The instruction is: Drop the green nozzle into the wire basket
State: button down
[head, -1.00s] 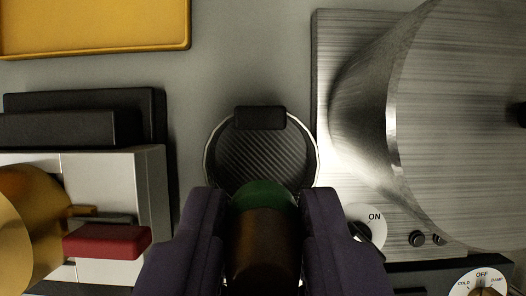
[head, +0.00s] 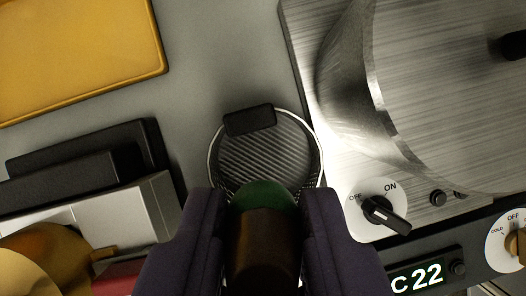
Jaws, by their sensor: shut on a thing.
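My gripper (head: 264,225) is at the bottom middle of the head view, with its two dark purple fingers shut on the green nozzle (head: 264,194). The nozzle has a green end and a dark brown body between the fingers. The wire basket (head: 318,147) is round, with a thin bright rim, a ribbed dark floor and a black block on its far rim. The nozzle's green end overlaps the near side of the basket in the picture and hides that part of the rim. I cannot tell how high the nozzle is above it.
A large brushed-metal machine (head: 440,110) stands close on the right, with an ON/OFF knob (head: 384,213) and a display (head: 423,278). A yellow tray (head: 80,55) lies at upper left. A black and silver device (head: 130,215) with a brass part (head: 45,255) stands at left.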

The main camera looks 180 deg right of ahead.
notch_tip(320, 180, up, 4)
jog(key=d+r+p, duration=0.1)
jog(key=d+p, duration=0.1)
jog(key=p, duration=0.3)
notch_tip(320, 180, down, 7)
jog(key=b, duration=0.5)
jog(key=shift+s+r, duration=0.15)
jog(key=shift+s, duration=0.15)
jog(key=c, duration=0.8)
grip_release()
jog(key=shift+c, duration=0.2)
jog(key=shift+r, duration=0.15)
jog(key=p+v, duration=0.3)
jog(key=v, duration=0.4)
jog(key=shift+s+r, duration=0.2)
jog(key=shift+r, duration=0.1)
